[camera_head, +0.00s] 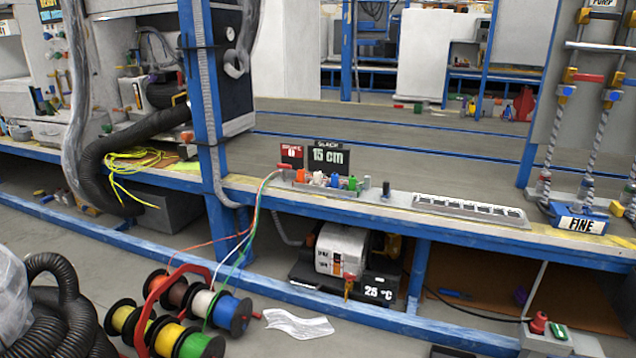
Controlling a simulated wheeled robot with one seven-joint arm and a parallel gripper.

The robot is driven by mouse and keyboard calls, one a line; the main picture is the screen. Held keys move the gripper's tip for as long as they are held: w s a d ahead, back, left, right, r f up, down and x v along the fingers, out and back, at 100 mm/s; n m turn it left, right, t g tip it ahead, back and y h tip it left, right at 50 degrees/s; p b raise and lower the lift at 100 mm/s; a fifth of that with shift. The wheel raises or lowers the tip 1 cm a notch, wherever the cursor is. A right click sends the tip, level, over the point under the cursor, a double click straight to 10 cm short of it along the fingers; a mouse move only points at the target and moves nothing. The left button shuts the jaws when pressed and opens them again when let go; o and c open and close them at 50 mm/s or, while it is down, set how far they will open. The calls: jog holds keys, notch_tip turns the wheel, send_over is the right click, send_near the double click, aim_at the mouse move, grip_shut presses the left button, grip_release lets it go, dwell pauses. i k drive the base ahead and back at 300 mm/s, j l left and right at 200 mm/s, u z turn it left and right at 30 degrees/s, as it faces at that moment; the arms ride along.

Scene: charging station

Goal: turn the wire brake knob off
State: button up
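A grey control strip (335,193) runs along the front edge of the long bench. A small red display (291,155) at its left end seems to read "BRAKE 1", though the word is blurred. A black display (328,158) beside it reads "SLACK 15 cm". A row of small coloured knobs or plugs (335,181) stands on the strip, with a dark upright knob (386,188) at its right end. I cannot tell which is the brake knob or how it is turned. Thin wires run from the strip's left end down to wire spools (197,305) on the floor. My gripper is not in view.
A blue post (200,90) rises left of the strip. A blue floor-level rail (300,290) crosses in front of the bench. Black corrugated hose (65,310) lies at lower left. A white machine (341,250) marked "25 °C" stands under the bench.

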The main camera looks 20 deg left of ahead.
aim_at(285, 166)
jog(key=i, duration=1.25)
